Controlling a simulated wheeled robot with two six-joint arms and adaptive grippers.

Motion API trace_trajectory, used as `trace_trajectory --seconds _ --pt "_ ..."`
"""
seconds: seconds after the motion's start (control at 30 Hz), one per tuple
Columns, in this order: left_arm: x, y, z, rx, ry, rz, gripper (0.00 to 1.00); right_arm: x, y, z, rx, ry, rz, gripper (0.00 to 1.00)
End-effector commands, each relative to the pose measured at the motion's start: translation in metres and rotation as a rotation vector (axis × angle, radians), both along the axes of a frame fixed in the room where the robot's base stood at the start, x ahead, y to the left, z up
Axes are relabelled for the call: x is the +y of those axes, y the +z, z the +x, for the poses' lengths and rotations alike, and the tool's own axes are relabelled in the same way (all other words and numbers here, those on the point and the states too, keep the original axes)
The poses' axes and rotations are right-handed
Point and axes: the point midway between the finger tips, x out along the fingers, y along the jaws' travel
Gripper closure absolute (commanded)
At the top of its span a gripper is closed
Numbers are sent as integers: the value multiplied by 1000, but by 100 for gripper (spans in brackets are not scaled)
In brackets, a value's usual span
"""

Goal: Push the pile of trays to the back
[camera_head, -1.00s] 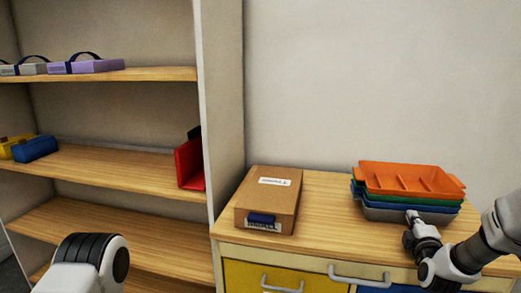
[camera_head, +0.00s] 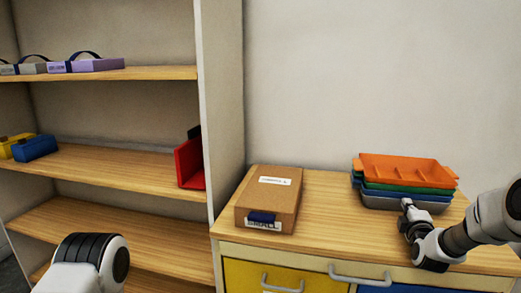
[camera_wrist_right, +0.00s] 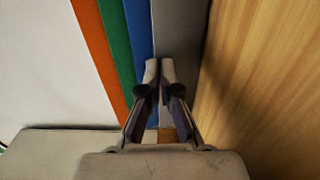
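The pile of trays stands on the wooden cabinet top (camera_head: 325,206) at the right. From top to bottom it has an orange tray (camera_head: 405,171), a green tray (camera_head: 408,189), a blue tray (camera_head: 385,195) and a grey tray (camera_head: 385,203). My right gripper (camera_head: 405,204) is at the pile's front side, low down by the grey tray. In the right wrist view the fingertips (camera_wrist_right: 159,68) are together, with nothing between them, right at the grey tray (camera_wrist_right: 180,30); contact is hard to confirm. My left arm shows at the lower left, but its gripper is out of view.
A cardboard box (camera_head: 270,200) with labels stands left of the trays on the cabinet top. A wall (camera_head: 400,80) rises behind. A shelf unit (camera_head: 110,165) at the left holds a red item (camera_head: 188,164) and several cases. Bare wood lies between box and trays.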

Motion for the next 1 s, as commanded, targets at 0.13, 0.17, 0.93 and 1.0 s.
trace_trajectory --seconds 0.13,0.17,0.93,1.0 --pt "0 -1 0 0 0 0 60 -2 -1 9 2 0 0 100" --pt "0 -2 0 0 0 0 60 -3 -1 10 1 0 0 100" --pt "0 -2 0 0 0 0 60 -10 1 39 4 0 1 100" --pt "0 2 0 0 0 0 60 -8 2 31 4 0 2 100"
